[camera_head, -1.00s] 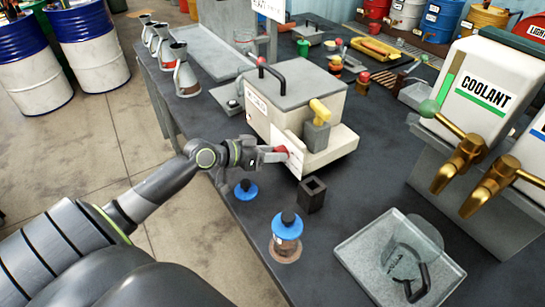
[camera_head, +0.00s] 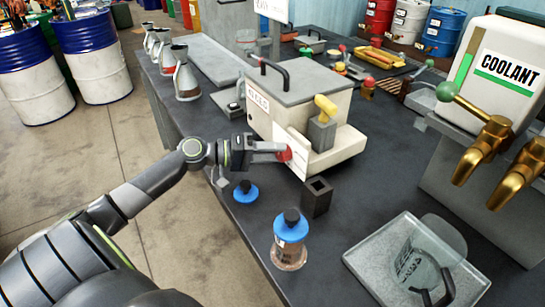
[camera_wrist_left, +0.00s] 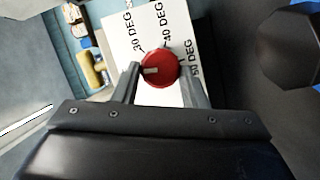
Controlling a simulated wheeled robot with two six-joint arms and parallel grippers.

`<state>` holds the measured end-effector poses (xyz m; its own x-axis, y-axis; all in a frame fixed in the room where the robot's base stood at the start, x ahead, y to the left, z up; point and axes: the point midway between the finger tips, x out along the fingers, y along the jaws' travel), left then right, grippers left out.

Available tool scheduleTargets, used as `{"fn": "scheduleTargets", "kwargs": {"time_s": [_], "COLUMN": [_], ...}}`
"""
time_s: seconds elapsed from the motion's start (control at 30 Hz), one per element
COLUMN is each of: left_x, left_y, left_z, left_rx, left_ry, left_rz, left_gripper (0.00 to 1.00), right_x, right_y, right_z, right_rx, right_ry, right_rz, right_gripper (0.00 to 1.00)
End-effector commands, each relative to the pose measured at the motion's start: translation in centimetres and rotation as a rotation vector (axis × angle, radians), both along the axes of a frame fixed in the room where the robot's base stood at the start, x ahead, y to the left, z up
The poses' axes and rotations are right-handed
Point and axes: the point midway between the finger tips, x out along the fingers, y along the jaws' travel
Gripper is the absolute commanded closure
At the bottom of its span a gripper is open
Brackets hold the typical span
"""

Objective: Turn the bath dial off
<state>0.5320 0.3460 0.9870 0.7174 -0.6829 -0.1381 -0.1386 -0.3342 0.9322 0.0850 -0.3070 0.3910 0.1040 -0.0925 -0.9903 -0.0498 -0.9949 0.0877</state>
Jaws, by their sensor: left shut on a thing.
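The bath (camera_head: 300,115) is a cream box with a grey lid and a black handle on the dark bench. Its red dial (camera_head: 284,154) sits on a white panel at the front. The mark points left, towards the 30 degree label. My left gripper (camera_head: 281,152) is shut on the dial, one finger on each side, as the wrist view (camera_wrist_left: 160,82) also shows. My right gripper is not in view.

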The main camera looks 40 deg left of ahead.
Motion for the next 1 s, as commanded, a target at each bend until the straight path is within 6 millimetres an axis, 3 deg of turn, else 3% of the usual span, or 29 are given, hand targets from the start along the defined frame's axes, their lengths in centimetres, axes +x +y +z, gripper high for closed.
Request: {"fn": "scheduleTargets", "kwargs": {"time_s": [0.4,0.93,0.97,1.0], "left_x": [0.01,0.00,0.00,0.00], "left_y": [0.07,0.06,0.06,0.06], "left_z": [-0.29,-0.28,-0.28,-0.28], "left_rx": [-0.158,-0.177,-0.177,-0.177], "left_ry": [0.066,0.075,0.075,0.075], "left_rz": [0.000,0.000,0.000,0.001], "left_gripper": [0.84,0.84,0.57,0.52], "right_x": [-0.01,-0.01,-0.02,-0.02], "right_y": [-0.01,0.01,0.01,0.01], "right_z": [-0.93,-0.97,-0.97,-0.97], "right_rx": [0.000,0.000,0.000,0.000], "right_ry": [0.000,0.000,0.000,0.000], "right_rz": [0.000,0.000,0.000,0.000], "right_gripper": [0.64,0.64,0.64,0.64]}}
